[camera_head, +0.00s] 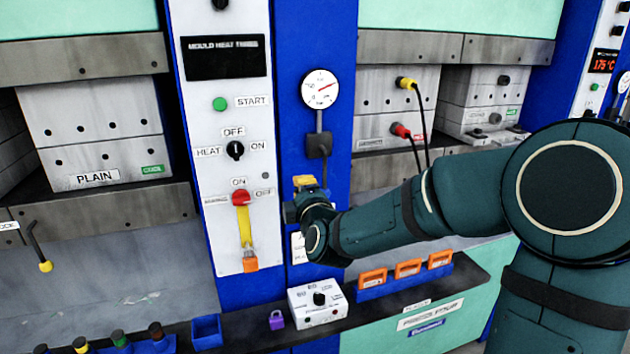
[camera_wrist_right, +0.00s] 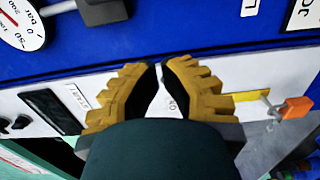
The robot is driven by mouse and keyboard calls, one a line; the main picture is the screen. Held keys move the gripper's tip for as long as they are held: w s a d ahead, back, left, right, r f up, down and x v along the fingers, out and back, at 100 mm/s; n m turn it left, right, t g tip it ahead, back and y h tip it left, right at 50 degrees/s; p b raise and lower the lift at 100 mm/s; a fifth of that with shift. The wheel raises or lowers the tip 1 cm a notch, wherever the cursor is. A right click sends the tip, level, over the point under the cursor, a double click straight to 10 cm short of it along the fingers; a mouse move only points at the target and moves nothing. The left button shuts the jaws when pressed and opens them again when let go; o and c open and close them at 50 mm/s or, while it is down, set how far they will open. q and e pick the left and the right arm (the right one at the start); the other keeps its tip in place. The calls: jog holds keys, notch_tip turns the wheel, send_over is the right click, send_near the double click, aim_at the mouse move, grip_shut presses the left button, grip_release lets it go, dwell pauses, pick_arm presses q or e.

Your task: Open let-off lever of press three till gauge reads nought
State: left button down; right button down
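The pressure gauge (camera_head: 320,88) is a round white dial on the blue post. Its red needle points to the upper right; the figures are too small to read. It shows partly at the upper left of the right wrist view (camera_wrist_right: 22,22). My right gripper (camera_head: 304,182), with yellow fingers, is below the gauge in front of the blue post. In the wrist view its fingertips (camera_wrist_right: 159,67) are close together with a narrow gap; a grip on anything cannot be made out. No let-off lever can be picked out, and the press number is unreadable. My left gripper is not in view.
A ledge below carries a white box (camera_head: 317,303), a purple padlock (camera_head: 276,319) and orange-framed blocks (camera_head: 408,268). Cables (camera_head: 424,125) hang on the right.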

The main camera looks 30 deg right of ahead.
aim_at(324, 174)
jog(key=w+d, duration=0.1)
jog(key=d, duration=0.2)
jog(key=w+d, duration=0.1)
jog(key=d, duration=0.1)
jog(key=shift+w, duration=0.3)
jog(key=shift+w, duration=0.1)
